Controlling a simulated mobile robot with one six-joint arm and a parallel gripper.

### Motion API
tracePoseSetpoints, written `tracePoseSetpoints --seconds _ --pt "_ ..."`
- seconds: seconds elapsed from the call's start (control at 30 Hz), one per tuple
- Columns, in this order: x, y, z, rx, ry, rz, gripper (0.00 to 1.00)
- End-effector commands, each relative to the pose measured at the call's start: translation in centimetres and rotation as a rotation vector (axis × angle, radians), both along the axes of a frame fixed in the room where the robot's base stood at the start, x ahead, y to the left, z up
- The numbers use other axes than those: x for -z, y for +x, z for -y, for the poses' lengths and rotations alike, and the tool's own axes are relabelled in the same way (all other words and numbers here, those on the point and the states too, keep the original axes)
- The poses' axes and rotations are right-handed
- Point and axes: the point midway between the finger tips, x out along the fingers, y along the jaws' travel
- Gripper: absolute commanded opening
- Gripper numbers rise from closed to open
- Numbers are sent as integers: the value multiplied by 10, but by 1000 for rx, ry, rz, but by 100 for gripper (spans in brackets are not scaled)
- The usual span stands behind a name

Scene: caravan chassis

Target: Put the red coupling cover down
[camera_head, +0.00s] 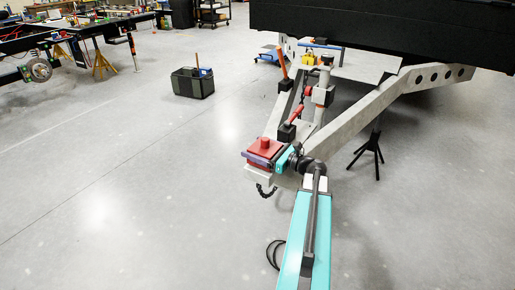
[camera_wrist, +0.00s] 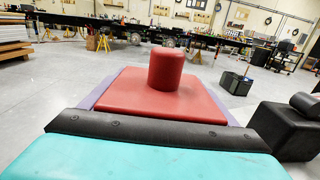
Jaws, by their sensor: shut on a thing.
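The red coupling cover (camera_head: 264,146) is a flat square plate with a round knob on top. It is level and sits between the purple fingers of my gripper (camera_head: 258,157), which is shut on it. The wrist view shows the cover (camera_wrist: 165,95) close up, with a finger edge along each side. In the head view the cover appears at the front tip of the pale metal drawbar (camera_head: 345,130), just over its end. I cannot tell whether it touches the drawbar. The cover's underside is hidden.
A handle with a red grip (camera_head: 297,115) and an upright post stand on the drawbar behind my gripper. A black stand (camera_head: 370,150) is at the right. A dark crate (camera_head: 192,83) lies on the floor at the back left.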

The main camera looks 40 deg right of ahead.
Motion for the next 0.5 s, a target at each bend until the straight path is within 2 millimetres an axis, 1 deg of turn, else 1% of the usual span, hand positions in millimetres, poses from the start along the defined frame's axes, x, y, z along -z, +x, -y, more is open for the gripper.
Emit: tracePoseSetpoints --seconds 0.5 --pt "7 0 0 0 0 1 58"
